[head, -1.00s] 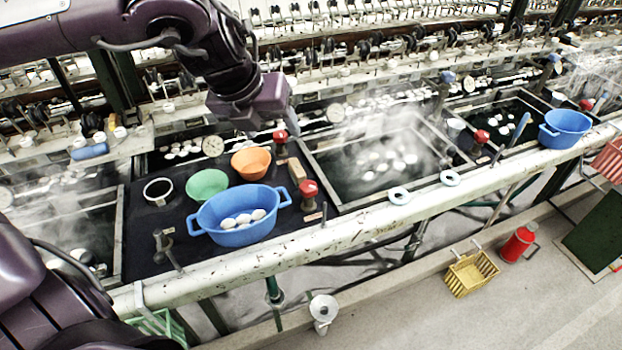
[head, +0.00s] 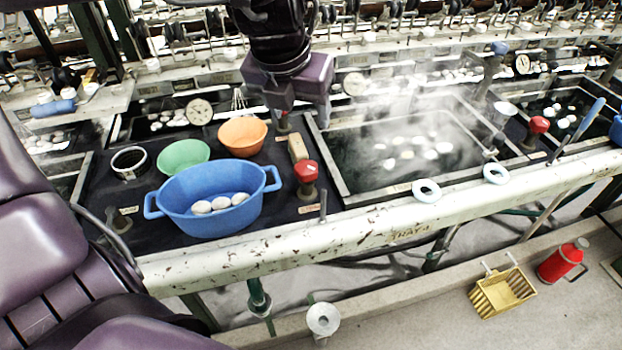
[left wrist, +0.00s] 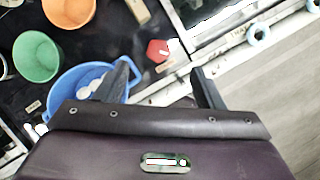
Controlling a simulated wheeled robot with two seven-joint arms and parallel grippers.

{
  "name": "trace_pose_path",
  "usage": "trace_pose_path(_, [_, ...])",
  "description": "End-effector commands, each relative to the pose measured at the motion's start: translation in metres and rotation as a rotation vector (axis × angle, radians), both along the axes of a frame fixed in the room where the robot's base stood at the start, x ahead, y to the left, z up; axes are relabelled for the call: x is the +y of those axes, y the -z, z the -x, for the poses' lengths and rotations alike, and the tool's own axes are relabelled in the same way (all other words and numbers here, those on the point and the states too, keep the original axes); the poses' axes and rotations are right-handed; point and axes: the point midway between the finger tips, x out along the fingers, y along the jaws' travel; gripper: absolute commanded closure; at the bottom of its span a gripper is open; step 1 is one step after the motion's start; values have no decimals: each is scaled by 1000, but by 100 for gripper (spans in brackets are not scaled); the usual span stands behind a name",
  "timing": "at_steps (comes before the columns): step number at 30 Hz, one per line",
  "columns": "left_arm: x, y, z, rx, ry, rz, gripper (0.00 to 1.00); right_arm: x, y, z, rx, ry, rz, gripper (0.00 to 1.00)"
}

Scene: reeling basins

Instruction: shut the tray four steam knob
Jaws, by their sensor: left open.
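A red knob (head: 306,172) stands on the dark deck between the blue basin and the steaming tray (head: 345,190), by the rail marked TRAY 4. Its small label is too small to read. A second red knob stands farther back, mostly hidden behind my left gripper. My left gripper (head: 303,108) is open and empty, above and behind the front knob. In the left wrist view, the red knob (left wrist: 158,50) shows between and just beyond the open fingers, apart from them. My right gripper is not in view.
A blue basin (head: 180,207) with white cocoons, a green bowl (head: 183,155) and an orange bowl (head: 243,137) stand left of the knob. A wooden block (head: 298,148) lies just behind it. Pale rings (head: 426,190) sit on the front rail. Steam hangs over the tray.

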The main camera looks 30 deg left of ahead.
Motion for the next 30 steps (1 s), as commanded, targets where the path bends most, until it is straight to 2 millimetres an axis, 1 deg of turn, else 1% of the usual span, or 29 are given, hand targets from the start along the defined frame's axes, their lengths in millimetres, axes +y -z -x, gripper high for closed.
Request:
trace_pose_path(1, [0,31,0,0,0,0,38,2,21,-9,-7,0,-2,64])
trace_pose_path(3, [0,48,0,-1,0,0,38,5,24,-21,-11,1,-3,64])
trace_pose_path(4, [0,54,0,-1,0,0,38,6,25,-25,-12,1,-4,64])
trace_pose_path(6, [0,63,0,-1,0,1,38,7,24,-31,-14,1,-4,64])
trace_pose_path(8, [0,67,0,-1,0,1,38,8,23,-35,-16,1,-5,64])
trace_pose_path(14, [1,80,-4,3,-1,2,38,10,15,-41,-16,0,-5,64])
trace_pose_path(21, [5,116,-17,5,-1,2,38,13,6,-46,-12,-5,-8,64])
trace_pose_path(24, [6,128,-23,3,-1,1,38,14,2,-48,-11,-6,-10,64])
trace_pose_path(27, [7,136,-26,2,-1,1,38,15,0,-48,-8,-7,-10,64])
trace_pose_path(30, [8,139,-28,0,-1,0,38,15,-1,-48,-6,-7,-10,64])
